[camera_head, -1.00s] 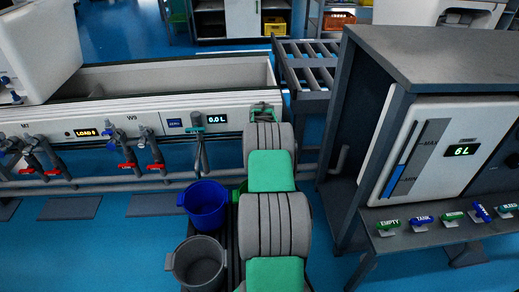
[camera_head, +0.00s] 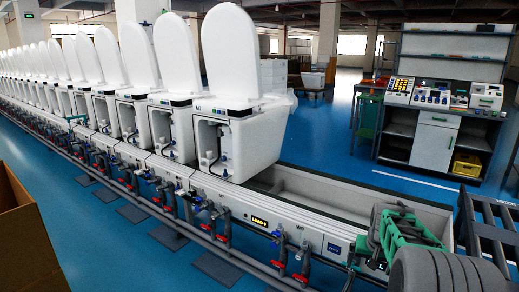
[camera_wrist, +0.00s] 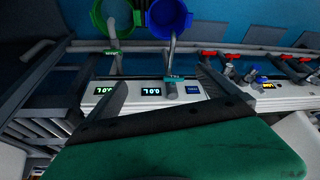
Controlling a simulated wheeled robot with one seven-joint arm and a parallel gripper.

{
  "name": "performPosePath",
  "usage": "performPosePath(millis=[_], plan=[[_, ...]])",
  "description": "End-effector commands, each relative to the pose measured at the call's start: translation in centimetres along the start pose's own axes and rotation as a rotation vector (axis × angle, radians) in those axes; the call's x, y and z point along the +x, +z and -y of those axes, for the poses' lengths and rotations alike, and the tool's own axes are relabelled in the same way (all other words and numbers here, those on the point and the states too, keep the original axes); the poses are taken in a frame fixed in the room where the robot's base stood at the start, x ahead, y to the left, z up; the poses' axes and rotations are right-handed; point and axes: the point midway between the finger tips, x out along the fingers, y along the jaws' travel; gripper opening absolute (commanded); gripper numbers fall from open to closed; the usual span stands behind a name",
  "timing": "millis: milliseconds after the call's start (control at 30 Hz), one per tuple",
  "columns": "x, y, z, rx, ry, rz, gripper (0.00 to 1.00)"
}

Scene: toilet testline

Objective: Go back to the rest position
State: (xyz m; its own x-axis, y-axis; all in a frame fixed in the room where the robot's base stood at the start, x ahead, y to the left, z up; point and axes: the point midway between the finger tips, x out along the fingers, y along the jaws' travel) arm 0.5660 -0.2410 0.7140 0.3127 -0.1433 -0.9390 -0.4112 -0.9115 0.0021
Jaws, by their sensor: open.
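My gripper (camera_wrist: 162,78) shows in the wrist view with its two grey fingers spread wide apart. It is open, with nothing between the fingers. Beyond the fingers stand the white front panel with lit displays (camera_wrist: 151,91), a blue bucket (camera_wrist: 168,16) and a green bucket (camera_wrist: 113,18). In the head view, my grey and green arm is at the lower right, in front of the trough (camera_head: 320,195). The fingertips cannot be made out there.
A long row of white toilets (camera_head: 238,130) runs along the line, with red-handled valves (camera_head: 278,264) below. A brown box (camera_head: 25,240) is at the left edge. A roller conveyor (camera_head: 490,225) is at right and a workbench (camera_head: 436,140) behind. Blue floor (camera_head: 95,235) is open at left.

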Motion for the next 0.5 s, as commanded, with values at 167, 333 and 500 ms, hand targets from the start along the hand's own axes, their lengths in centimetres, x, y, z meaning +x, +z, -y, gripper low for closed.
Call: performPosePath(millis=[167, 333, 500], plan=[[-16.2, 3.8, 7.3, -0.139, -0.052, 0.014, 0.98], [-28.6, 11.1, 11.5, -0.282, -0.105, 0.034, 0.98], [-34.3, 17.7, 12.5, -0.386, -0.137, 0.056, 0.98]])
